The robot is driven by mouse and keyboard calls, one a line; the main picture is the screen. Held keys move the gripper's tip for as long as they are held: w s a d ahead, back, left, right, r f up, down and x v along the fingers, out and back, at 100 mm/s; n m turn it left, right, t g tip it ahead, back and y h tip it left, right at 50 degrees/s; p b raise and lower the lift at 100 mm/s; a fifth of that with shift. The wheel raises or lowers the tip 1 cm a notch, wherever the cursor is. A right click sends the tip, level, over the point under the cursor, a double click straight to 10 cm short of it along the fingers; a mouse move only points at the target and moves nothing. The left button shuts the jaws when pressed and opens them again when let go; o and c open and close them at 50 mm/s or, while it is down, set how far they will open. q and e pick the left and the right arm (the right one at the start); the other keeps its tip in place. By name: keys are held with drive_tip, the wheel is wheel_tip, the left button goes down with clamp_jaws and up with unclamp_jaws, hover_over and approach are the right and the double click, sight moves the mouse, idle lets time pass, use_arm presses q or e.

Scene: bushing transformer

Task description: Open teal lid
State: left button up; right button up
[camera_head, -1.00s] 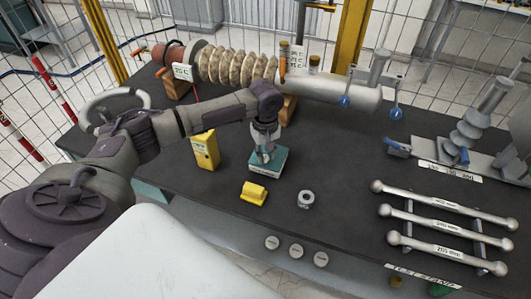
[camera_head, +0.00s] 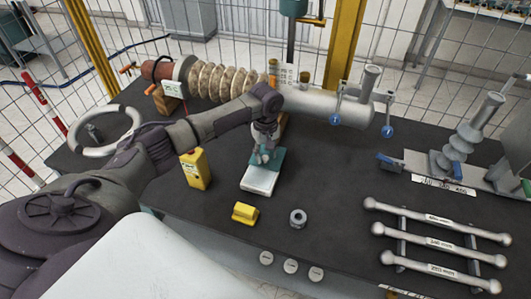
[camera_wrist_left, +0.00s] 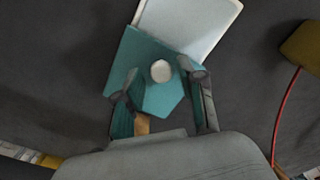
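The teal lid (camera_head: 277,156) is shifted toward the back of a low white box (camera_head: 259,180), whose pale front part lies uncovered on the dark table. In the left wrist view the lid (camera_wrist_left: 128,60) has a raised teal part with a pale round knob (camera_wrist_left: 160,70), and the box (camera_wrist_left: 195,25) shows beyond it. My left gripper (camera_head: 263,155) is over the lid from above, its fingers (camera_wrist_left: 160,92) on both sides of the raised part and seemingly closed on it. Exact finger contact is partly hidden. My right gripper is not in view.
A yellow box (camera_head: 196,169) stands left of the lid. A yellow block (camera_head: 245,213) and a metal nut (camera_head: 298,218) lie in front. A large ribbed bushing (camera_head: 225,82) lies behind. Several metal bars (camera_head: 440,242) sit at the right. Table between is clear.

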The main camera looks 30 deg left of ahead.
sight(266, 156)
use_arm(q)
drive_tip(key=shift+r, duration=0.1)
wheel_tip(266, 156, up, 12)
drive_tip(key=shift+f, duration=0.1)
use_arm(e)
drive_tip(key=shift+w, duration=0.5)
use_arm(q)
drive_tip(key=shift+f, duration=0.1)
idle(0.3)
